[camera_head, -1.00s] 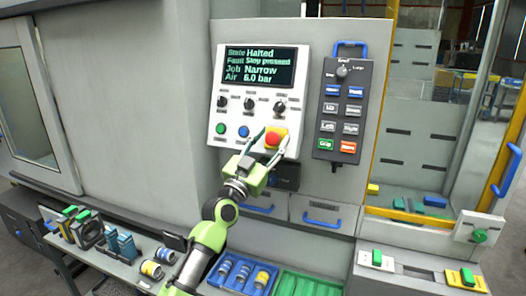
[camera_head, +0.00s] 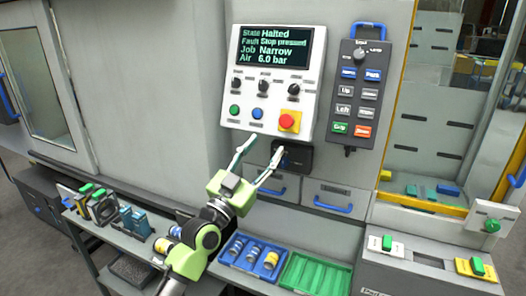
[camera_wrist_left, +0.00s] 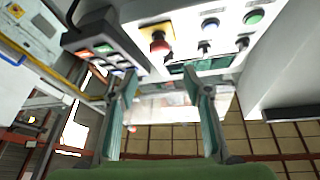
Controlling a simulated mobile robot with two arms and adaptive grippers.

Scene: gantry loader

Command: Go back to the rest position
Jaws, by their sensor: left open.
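My left gripper (camera_head: 259,162) is open and empty. It is in front of the machine, below the white control panel (camera_head: 232,80). The red stop button (camera_head: 288,121) on its yellow plate sits at the panel's lower right, above the fingertips and apart from them. My right gripper is not in view.
A grey pendant (camera_head: 353,95) with several buttons hangs right of the panel. Below are a blue tray (camera_head: 228,258) with cylinders, a green tray (camera_head: 315,275), and drawers with blue handles (camera_head: 333,206). Fixtures (camera_head: 103,208) stand at the left of the bench.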

